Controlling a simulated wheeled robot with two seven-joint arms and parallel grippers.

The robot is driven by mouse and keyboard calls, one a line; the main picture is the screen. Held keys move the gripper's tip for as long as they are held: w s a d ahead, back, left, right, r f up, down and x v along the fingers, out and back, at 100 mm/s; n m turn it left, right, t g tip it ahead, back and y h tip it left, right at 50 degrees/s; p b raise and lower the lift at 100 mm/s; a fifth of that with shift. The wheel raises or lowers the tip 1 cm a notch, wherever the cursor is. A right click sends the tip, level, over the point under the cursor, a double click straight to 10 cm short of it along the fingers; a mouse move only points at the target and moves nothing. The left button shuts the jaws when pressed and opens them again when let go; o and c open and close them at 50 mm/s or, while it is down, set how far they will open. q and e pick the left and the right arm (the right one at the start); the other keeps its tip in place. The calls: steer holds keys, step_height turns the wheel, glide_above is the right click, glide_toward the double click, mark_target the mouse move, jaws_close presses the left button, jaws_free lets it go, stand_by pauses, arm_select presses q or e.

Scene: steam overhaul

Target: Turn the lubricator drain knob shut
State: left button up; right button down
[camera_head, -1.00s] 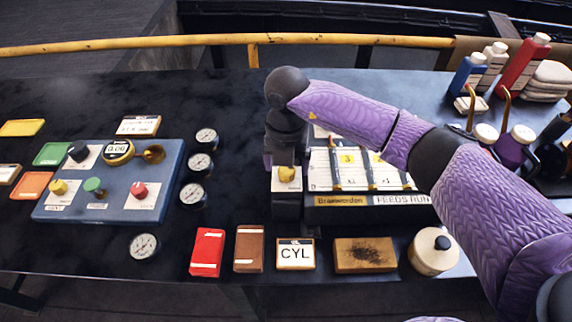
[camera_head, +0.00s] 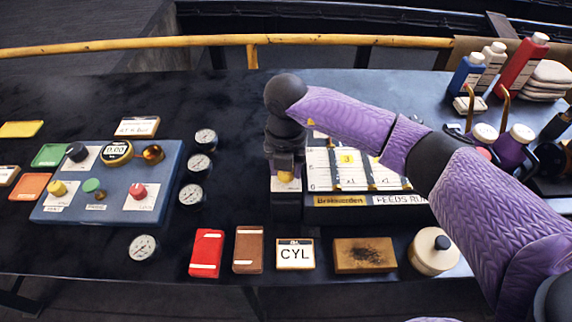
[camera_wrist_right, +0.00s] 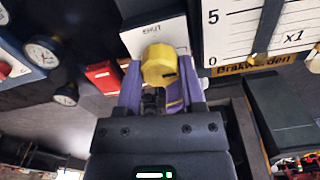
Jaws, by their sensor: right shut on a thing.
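The yellow drain knob (camera_wrist_right: 159,66) sits on a white plate (camera_wrist_right: 146,36) marked SHUT at the left end of the lubricator; in the head view the knob (camera_head: 287,174) is mostly hidden by my wrist. My right gripper (camera_wrist_right: 160,88) is over it, its two purple fingers on either side, shut on the knob. In the head view my right gripper (camera_head: 285,165) points down at it. The lubricator's white scale panel (camera_head: 352,168) stands just right of the gripper, with yellow markers. My left gripper is not in view.
A blue panel (camera_head: 174,176) with coloured knobs lies at left, beside several round gauges (camera_head: 200,163). Red, brown, CYL and stained blocks and a cream pot (camera_head: 432,252) line the front. Bottles and cans (camera_head: 520,65) crowd the right. Dark bench is clear between gauges and lubricator.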

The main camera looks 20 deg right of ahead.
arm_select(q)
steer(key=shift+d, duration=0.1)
arm_select(e)
steer(key=n, duration=0.2)
steer(key=shift+n, duration=0.4)
steer(key=n+b, duration=0.1)
steer(key=n, duration=0.2)
steer(key=shift+n, duration=0.4)
steer(key=n+b, duration=0.1)
steer(key=n, duration=0.2)
steer(key=shift+n, duration=0.3)
steer(key=n+b, duration=0.2)
steer(key=n, duration=0.2)
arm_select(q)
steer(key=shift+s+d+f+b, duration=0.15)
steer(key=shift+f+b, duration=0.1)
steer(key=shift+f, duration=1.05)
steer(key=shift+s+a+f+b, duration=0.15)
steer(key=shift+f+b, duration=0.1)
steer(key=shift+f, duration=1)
arm_select(e)
steer(key=shift+n, duration=1.7)
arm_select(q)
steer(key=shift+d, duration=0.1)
arm_select(e)
steer(key=shift+r, duration=0.1)
steer(key=shift+c, duration=1)
jaws_free()
